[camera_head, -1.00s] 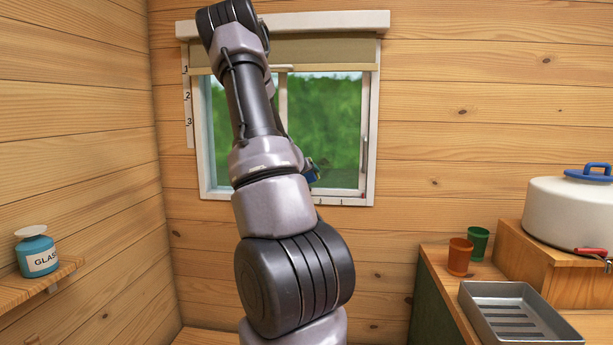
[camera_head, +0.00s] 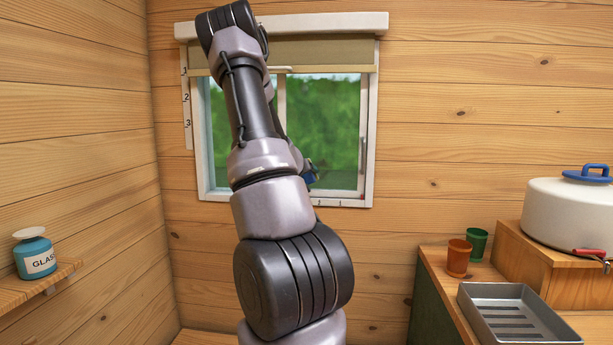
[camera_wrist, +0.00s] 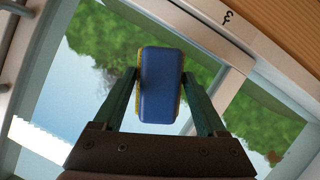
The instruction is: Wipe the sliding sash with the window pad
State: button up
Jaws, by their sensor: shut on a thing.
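The window (camera_head: 371,120) is in the back wall, with a white frame and a middle upright. Its right-hand pane (camera_head: 325,115) shows greenery and has a thin handle at its right edge; I cannot tell which sash slides. My arm covers much of the left pane. The window pad (camera_wrist: 161,85) is blue with yellow edges. My gripper (camera_wrist: 165,88) is shut on it, one finger at each side. A bit of the pad (camera_head: 311,177) shows past my arm, low in front of the right pane. Whether it touches the glass is unclear.
A blind (camera_head: 325,52) is rolled down over the window's top. A labelled glass-cleaner jar (camera_head: 38,258) stands on a left shelf. At right are an orange cup (camera_head: 458,258), a green cup (camera_head: 477,243), a metal tray (camera_head: 515,315) and a white tank (camera_head: 570,215).

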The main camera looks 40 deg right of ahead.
aim_at(328, 175)
jog(key=shift+w+d, duration=0.35)
jog(key=shift+d, duration=0.1)
jog(key=shift+s+d, duration=0.5)
jog(key=shift+s, duration=0.2)
jog(key=shift+s+d, duration=0.5)
jog(key=shift+s, duration=0.2)
jog(key=shift+s+d, duration=1.25)
jog(key=shift+s, duration=0.1)
jog(key=shift+s+d, duration=0.55)
jog(key=shift+s, duration=0.2)
jog(key=shift+s+d, duration=0.5)
jog(key=shift+s, duration=0.2)
